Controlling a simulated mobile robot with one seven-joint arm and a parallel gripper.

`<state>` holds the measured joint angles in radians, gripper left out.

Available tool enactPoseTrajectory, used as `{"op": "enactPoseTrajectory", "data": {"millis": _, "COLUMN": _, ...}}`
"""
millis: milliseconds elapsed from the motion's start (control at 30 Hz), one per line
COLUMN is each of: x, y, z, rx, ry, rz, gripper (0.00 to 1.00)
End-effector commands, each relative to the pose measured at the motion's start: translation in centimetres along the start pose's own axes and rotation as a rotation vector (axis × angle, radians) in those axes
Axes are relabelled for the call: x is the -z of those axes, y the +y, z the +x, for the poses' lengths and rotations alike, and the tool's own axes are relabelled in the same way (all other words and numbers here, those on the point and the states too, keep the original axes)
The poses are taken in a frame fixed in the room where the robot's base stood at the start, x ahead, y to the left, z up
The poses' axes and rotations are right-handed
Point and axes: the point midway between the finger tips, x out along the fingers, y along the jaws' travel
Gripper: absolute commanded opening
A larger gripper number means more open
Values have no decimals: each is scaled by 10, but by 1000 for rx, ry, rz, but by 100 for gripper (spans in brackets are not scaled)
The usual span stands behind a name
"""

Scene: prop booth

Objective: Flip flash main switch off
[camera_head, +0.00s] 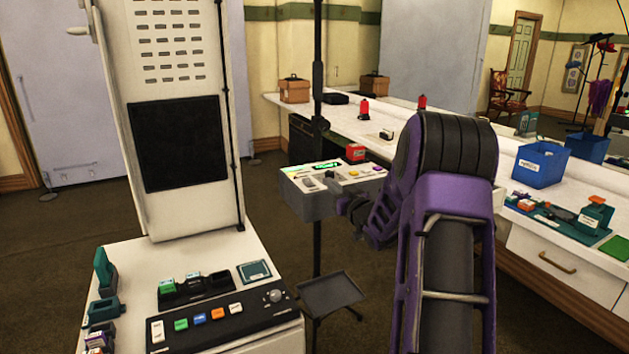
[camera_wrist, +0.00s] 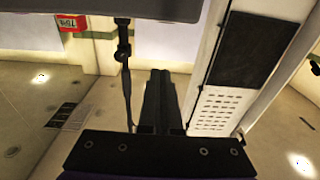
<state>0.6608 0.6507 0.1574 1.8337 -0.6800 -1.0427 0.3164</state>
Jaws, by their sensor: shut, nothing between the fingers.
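A grey control box (camera_head: 318,206) with a pale top stands on a black pole in the head view. Its top carries a green-lit display (camera_head: 327,165), a few coloured buttons and a small grey switch-like part (camera_head: 307,184). I cannot read which control is the flash main switch, or its position. My gripper (camera_head: 336,203) is shut and empty at the box's front right side, partly hidden by its own wrist; I cannot tell whether it touches. In the wrist view my closed fingers (camera_wrist: 160,82) point toward a grey surface, with the black pole beside them.
A white cabinet (camera_head: 260,290) at front left bears a black button panel (camera_head: 222,322) with a white rocker (camera_head: 157,331). A long white counter (camera_head: 480,178) runs behind, with a red box (camera_head: 355,153) and blue bins (camera_head: 541,164). A small grey tray (camera_head: 330,291) sits low on the pole.

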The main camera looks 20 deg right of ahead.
Motion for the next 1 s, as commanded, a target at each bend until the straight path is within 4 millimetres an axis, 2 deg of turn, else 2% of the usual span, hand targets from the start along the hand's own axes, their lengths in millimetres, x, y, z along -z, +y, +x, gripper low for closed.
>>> {"op": "enactPoseTrajectory", "data": {"millis": 167, "x": 0, "y": 0, "z": 13, "rx": 1, "ry": 0, "rz": 1, "gripper": 0}}
{"op": "enactPoseTrajectory", "data": {"millis": 667, "x": -1, "y": 0, "z": 102, "rx": -1, "ry": 0, "rz": 1, "gripper": 0}}
{"op": "enactPoseTrajectory", "data": {"millis": 800, "x": -24, "y": 0, "z": 106, "rx": -1, "ry": -3, "rz": 3, "gripper": 0}}
{"op": "enactPoseTrajectory", "data": {"millis": 1000, "x": -37, "y": 0, "z": 110, "rx": -1, "ry": 0, "rz": 1, "gripper": 0}}
